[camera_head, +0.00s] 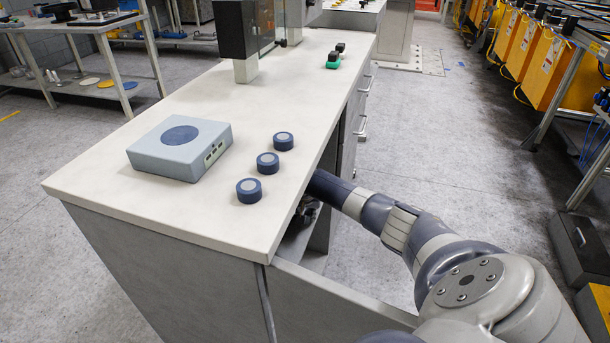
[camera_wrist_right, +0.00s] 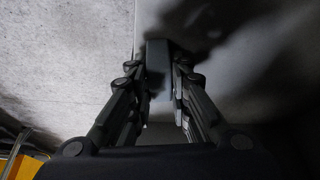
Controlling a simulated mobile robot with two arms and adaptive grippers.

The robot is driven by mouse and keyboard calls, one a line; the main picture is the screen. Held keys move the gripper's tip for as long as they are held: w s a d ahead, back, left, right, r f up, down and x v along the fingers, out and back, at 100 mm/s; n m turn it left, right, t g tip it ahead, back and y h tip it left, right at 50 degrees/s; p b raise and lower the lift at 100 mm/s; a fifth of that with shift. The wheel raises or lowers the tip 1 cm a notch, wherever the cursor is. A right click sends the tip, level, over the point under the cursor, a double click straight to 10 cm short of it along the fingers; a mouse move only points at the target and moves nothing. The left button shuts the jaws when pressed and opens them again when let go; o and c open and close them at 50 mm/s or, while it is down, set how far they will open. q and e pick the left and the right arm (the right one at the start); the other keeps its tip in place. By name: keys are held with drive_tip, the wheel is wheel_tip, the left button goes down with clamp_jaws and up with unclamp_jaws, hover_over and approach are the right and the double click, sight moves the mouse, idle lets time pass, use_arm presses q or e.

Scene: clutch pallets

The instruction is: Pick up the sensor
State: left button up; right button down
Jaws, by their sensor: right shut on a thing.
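My right gripper (camera_wrist_right: 161,72) is in the right wrist view, with its two dark fingers shut on a small dark grey-blue block. This block, taken as the sensor (camera_wrist_right: 157,54), sits between the fingertips and sticks out a little beyond them. In the head view my right gripper (camera_head: 305,211) is a dark shape low beside the workbench, largely hidden under the edge of its top. The block cannot be made out in the head view. My left gripper is not in view.
A green item (camera_head: 333,60) lies farther back. Open floor (camera_head: 450,130) lies to the right, before yellow bins (camera_head: 549,62).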

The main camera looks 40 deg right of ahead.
drive_tip(key=shift+s+d, duration=0.1)
drive_tip(key=shift+s, duration=0.05)
drive_tip(key=c, duration=1.4)
unclamp_jaws()
drive_tip(key=shift+v, duration=3.75)
drive_tip(key=shift+d, duration=0.1)
